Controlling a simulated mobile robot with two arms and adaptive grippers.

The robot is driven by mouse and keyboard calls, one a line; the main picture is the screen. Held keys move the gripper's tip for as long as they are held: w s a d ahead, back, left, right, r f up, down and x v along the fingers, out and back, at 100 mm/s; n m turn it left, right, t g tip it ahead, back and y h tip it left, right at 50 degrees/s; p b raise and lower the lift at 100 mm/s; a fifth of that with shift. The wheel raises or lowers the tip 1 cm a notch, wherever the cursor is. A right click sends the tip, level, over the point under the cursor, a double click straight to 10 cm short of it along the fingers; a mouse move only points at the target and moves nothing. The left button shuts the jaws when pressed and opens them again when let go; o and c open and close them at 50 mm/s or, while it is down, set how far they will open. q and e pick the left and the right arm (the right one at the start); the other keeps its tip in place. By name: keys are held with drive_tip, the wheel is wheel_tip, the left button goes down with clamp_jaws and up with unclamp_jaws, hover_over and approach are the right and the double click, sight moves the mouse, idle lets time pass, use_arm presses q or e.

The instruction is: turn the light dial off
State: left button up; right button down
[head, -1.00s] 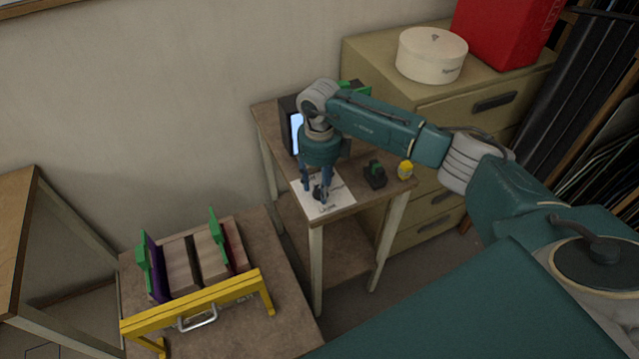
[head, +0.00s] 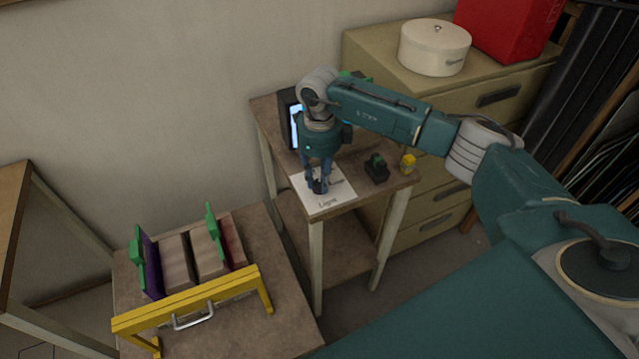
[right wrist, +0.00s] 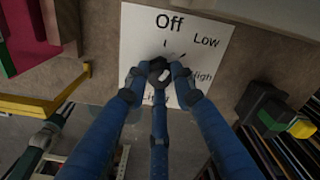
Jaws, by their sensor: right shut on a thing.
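The light dial (right wrist: 160,66) is a small dark knob with a white mark, on a white sheet (head: 338,203) printed "Light" on the small table. In the right wrist view the sheet (right wrist: 208,58) reads "Off" at the top, "Low" to its right and "High" lower right, partly covered. My right gripper (head: 319,188) points down over the sheet. Its blue fingers (right wrist: 160,76) are shut around the dial and hide part of it. I cannot tell which label the white mark points to. My left gripper is not in view.
Behind my right gripper stands a device with a lit screen (head: 296,128). A yellow frame (head: 190,300) sits on the lower left table. A drawer cabinet (head: 440,95) stands behind.

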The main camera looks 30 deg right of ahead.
sight(320, 183)
drive_tip(key=n+b, duration=0.3)
drive_tip(key=shift+f+n, duration=0.1)
drive_tip(key=shift+n, duration=0.3)
drive_tip(key=shift+n+b, duration=0.7)
drive_tip(key=shift+n, duration=0.2)
drive_tip(key=c, duration=1.5)
unclamp_jaws()
drive_tip(key=shift+o, duration=0.2)
wheel_tip(320, 183, up, 12)
drive_tip(key=shift+s, duration=0.1)
